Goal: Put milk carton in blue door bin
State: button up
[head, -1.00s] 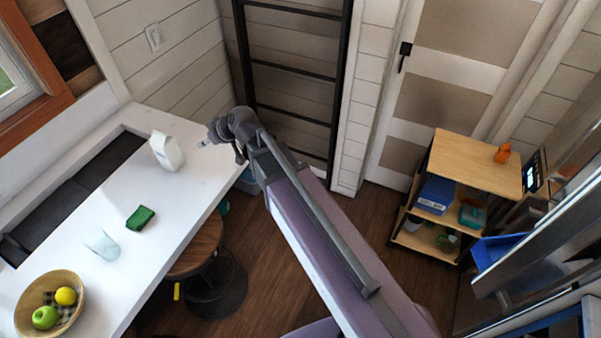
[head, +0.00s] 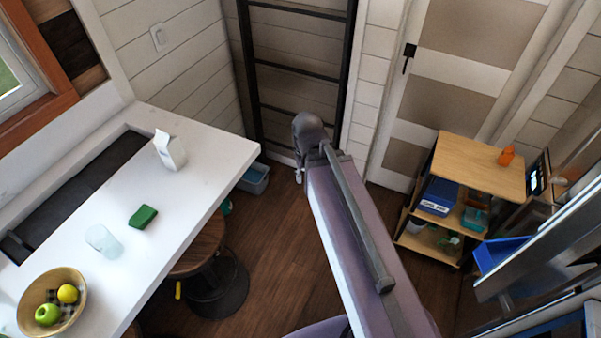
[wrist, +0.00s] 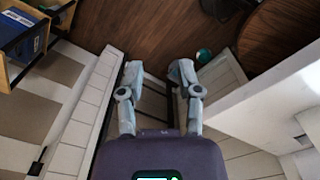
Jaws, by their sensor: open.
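The white milk carton (head: 169,150) stands upright on the far end of the white counter. The blue door bin (head: 497,252) shows at the right of the head view, on the open metallic door, partly cut off by the door's edge. My gripper (wrist: 157,75) is open and empty in the wrist view, its two fingers apart above the floor. In the head view its end (head: 299,172) hangs over the floor, right of the counter and clear of the carton; its fingers are mostly hidden there.
A green sponge (head: 143,217), a clear glass (head: 102,240) and a fruit bowl (head: 60,327) are on the counter (head: 215,160). A round stool (head: 203,250) stands beside it. A wooden shelf cart (head: 478,163) stands left of the open door. The floor between is free.

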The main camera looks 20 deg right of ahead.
jog(key=shift+w, duration=0.1)
jog(key=w+a+r+n+t+y+p, duration=0.1)
jog(key=w+a+r+n+p, duration=0.2)
jog(key=a, duration=0.8)
jog(key=w+a+r+n+t+y+p, duration=0.1)
jog(key=w+a+r+n+y+p, duration=0.1)
jog(key=w+a+r+p, duration=0.5)
jog(key=w+a+r+n+t+y+p, duration=0.1)
jog(key=w+a+r+n+p, duration=0.4)
jog(key=a, duration=1.1)
jog(key=w+r+t, duration=0.1)
jog(key=w+r, duration=0.2)
jog(key=shift+w+r+y+p, duration=0.15)
jog(key=shift+y+p, duration=0.15)
jog(key=shift+p, duration=0.1)
jog(key=b+x, duration=0.7)
jog(key=x, duration=0.1)
jog(key=shift+f, duration=0.3)
jog(key=shift+w+a, duration=0.1)
